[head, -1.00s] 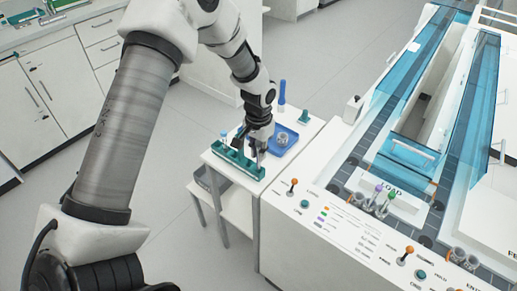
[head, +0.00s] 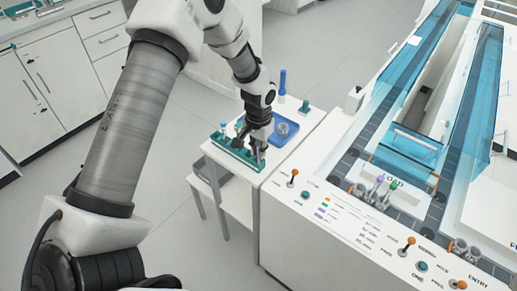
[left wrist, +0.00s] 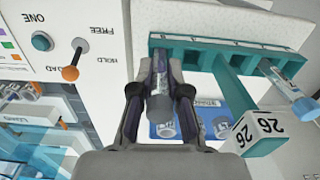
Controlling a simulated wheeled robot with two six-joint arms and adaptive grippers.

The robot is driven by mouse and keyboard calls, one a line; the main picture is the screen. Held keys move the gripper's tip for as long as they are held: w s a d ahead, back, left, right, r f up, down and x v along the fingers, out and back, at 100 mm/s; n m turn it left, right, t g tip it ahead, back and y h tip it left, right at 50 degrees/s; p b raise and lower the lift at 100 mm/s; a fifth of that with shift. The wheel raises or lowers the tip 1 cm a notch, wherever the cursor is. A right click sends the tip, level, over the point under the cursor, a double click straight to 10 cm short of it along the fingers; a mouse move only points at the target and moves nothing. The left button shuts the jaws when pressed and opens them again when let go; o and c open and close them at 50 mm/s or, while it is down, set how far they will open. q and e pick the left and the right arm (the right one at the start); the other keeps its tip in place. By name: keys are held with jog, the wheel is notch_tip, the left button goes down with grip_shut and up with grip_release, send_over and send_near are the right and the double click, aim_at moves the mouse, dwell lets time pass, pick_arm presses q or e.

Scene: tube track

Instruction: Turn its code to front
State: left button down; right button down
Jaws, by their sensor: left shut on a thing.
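My left gripper (head: 257,148) is over the right end of a teal rack (head: 226,157) on a small white table. In the left wrist view its two fingers (left wrist: 160,95) are shut on a tube (left wrist: 159,78). The tube has a greyish end towards the camera, and part of a label shows between the fingers. I cannot tell whether a code is on the visible side. The tube is at the rack's end; whether its foot is still in the slot is hidden. Another tube with a light blue cap (left wrist: 305,107) stands in the rack. My right gripper is not in view.
A blue tray (head: 296,139) with a grey ring-shaped holder lies behind the gripper. A white block marked 26 (left wrist: 258,132) is at the rack. A white control panel (head: 345,225) with orange levers and the track stand to the right, close to the table.

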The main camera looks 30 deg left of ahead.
pick_arm(q)
jog(key=shift+r+n+p, duration=0.2)
jog(key=shift+n+p, duration=0.45)
jog(key=shift+n, duration=0.25)
jog(key=n+p, duration=0.2)
jog(key=n, duration=0.1)
jog(key=shift+n, duration=0.4)
jog(key=n+p, duration=0.3)
jog(key=n, duration=0.2)
jog(key=n+p, duration=0.3)
jog(key=n, duration=0.1)
jog(key=n+p, duration=0.4)
jog(key=shift+n, duration=0.4)
jog(key=shift+f+n, duration=0.15)
jog(key=shift+n, duration=0.15)
jog(key=shift+f, duration=0.2)
